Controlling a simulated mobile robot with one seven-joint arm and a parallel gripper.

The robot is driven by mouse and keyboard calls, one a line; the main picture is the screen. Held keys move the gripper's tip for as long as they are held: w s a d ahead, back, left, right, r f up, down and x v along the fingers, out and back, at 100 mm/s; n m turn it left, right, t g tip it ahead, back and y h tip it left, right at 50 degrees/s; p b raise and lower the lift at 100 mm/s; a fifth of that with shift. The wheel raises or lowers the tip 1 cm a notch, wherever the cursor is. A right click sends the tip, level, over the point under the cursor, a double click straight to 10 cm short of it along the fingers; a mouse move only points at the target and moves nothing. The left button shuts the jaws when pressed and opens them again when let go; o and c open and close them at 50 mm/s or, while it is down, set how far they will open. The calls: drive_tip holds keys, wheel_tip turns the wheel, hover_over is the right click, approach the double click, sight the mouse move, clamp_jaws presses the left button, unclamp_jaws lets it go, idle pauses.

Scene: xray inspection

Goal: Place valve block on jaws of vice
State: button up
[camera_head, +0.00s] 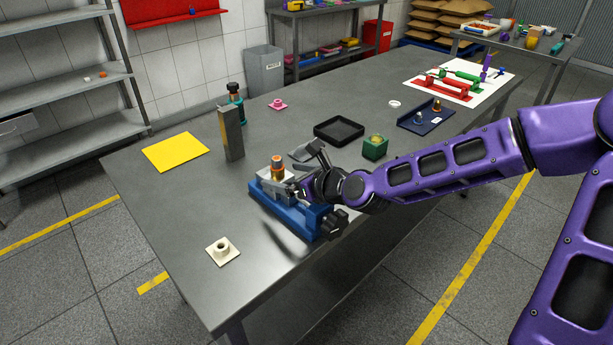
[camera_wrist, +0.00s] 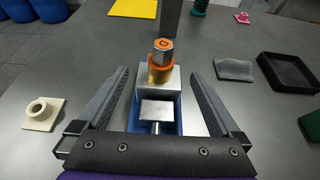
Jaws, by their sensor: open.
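The blue vice (camera_head: 292,210) with grey metal jaws stands near the table's front edge; its near jaw (camera_wrist: 157,110) shows in the wrist view. The contact under the piece is hidden.
A black tray (camera_head: 339,131), green block (camera_head: 375,147) and grey piece (camera_wrist: 233,69) lie right of the vice. A tall grey post (camera_head: 231,134) stands behind it. A beige flange (camera_head: 222,250) and yellow sheet (camera_head: 176,151) lie left, with bare table between them.

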drive_tip(key=p+v, duration=0.2)
drive_tip(key=v, duration=0.6)
drive_tip(key=shift+s+d+r, duration=0.15)
drive_tip(key=shift+s+d, duration=0.05)
